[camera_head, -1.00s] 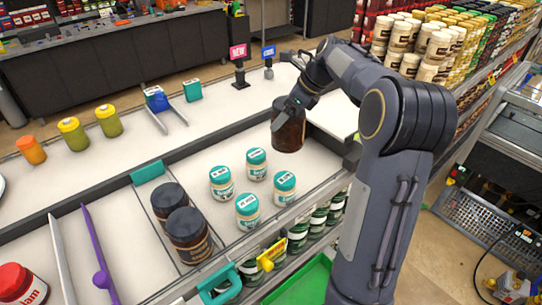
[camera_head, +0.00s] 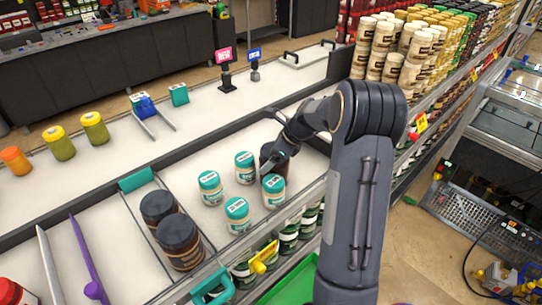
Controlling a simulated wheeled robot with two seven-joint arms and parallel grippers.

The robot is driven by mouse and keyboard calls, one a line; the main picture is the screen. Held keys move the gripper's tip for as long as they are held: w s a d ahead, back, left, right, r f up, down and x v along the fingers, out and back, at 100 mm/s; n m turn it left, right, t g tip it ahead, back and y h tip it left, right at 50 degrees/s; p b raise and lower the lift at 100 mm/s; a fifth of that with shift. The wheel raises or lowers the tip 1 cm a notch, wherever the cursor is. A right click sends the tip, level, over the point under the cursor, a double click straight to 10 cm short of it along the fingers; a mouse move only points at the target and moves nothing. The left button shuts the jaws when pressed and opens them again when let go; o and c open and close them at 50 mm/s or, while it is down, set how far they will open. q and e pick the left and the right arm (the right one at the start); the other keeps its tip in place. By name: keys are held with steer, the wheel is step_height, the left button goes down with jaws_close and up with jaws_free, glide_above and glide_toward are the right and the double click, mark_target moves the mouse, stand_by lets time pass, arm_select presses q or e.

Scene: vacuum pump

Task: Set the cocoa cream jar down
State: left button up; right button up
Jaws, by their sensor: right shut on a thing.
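The cocoa cream jar (camera_head: 267,155), dark brown with a dark lid, is held by my right gripper (camera_head: 279,151), which is shut on it. The jar is low in the white shelf compartment, just behind the front right teal-lidded jar (camera_head: 273,193). Its lower part is partly hidden, so I cannot tell whether it touches the shelf floor. Two similar dark jars, one at the back (camera_head: 158,209) and one in front (camera_head: 180,245), stand in the compartment to the left. My left gripper is out of view.
Other teal-lidded jars (camera_head: 237,215) stand close by on the left. A divider (camera_head: 178,217) separates them from the dark jars. Free white floor shows to the right of the held jar. Yellow-green jars (camera_head: 94,128) and sign stands (camera_head: 226,80) are on the counter behind.

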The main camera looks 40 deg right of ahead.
steer(key=shift+r, duration=0.1)
steer(key=o, duration=1.4)
